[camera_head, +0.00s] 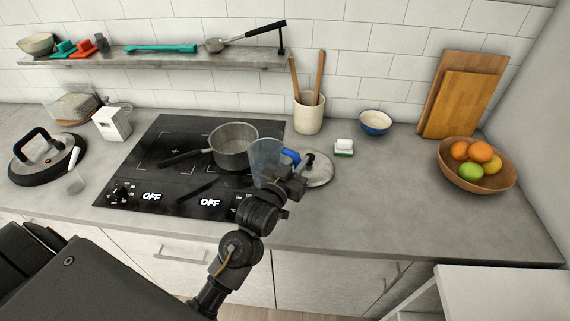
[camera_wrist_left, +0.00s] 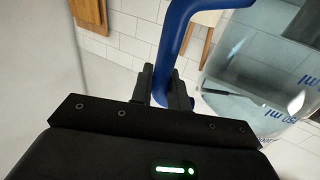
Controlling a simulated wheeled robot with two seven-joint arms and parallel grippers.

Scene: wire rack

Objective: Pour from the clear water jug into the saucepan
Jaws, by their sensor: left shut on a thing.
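The clear water jug (camera_head: 264,158) with a blue handle (camera_head: 291,156) looks about upright, at the right front of the saucepan in the head view. My left gripper (camera_head: 294,172) is shut on that handle; the left wrist view shows the blue handle (camera_wrist_left: 177,50) between the fingers (camera_wrist_left: 168,88) and the clear jug body (camera_wrist_left: 262,75) with blue markings at right. The grey saucepan (camera_head: 234,148) sits on the black cooktop (camera_head: 150,175), its dark handle pointing left. The jug overlaps its right edge in the picture; I cannot tell the gap. My right gripper is not in view.
A round lid (camera_head: 320,172) lies right of the jug, partly hidden by my gripper. A shelf (camera_head: 150,58) runs above. The front right counter is clear.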

